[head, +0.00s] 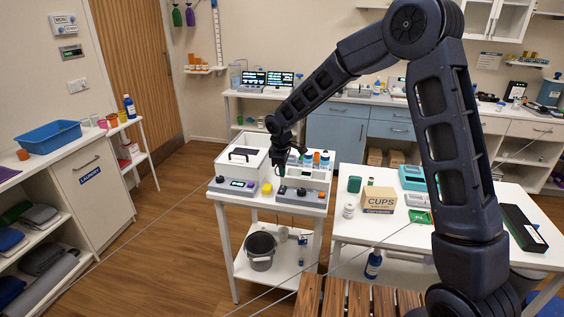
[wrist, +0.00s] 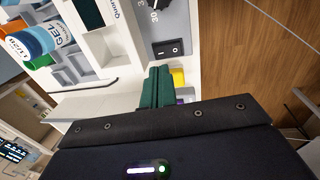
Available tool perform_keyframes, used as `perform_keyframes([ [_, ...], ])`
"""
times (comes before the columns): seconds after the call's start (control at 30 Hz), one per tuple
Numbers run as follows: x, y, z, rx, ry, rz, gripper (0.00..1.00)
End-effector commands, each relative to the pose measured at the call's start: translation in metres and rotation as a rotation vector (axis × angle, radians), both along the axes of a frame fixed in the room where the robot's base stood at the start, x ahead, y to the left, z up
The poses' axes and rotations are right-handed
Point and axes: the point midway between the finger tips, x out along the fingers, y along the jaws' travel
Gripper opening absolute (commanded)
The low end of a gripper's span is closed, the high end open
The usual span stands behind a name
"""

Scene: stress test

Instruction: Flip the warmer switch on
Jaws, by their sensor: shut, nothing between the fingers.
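The warmer (head: 316,178) is a white unit holding bottles, with a grey control strip along its front, on the white cart in the head view. In the wrist view its grey panel (wrist: 151,30) carries a dial marked 30 and a black rocker switch (wrist: 168,48) with white marks. I cannot tell which side of the switch is pressed. My gripper (head: 281,172) reaches down at the warmer's front left. Its green fingers (wrist: 158,72) are closed together and empty, just below the switch in the wrist view. I cannot tell whether they touch the panel.
A bottle labelled GEL (wrist: 32,42) stands in the warmer. A table with a CUPS box (head: 378,201) is at right.

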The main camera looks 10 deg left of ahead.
Motion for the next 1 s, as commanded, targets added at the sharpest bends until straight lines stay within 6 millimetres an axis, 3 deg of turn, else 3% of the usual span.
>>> perform_keyframes([
  [0.2, 0.004, 0.0, -0.035, -0.002, 0.002, -0.001, 0.0],
  [0.4, 0.007, 0.0, -0.052, -0.001, 0.001, -0.001, 0.0],
  [1.0, 0.01, -0.001, -0.059, -0.002, 0.023, -0.003, 0.0],
])
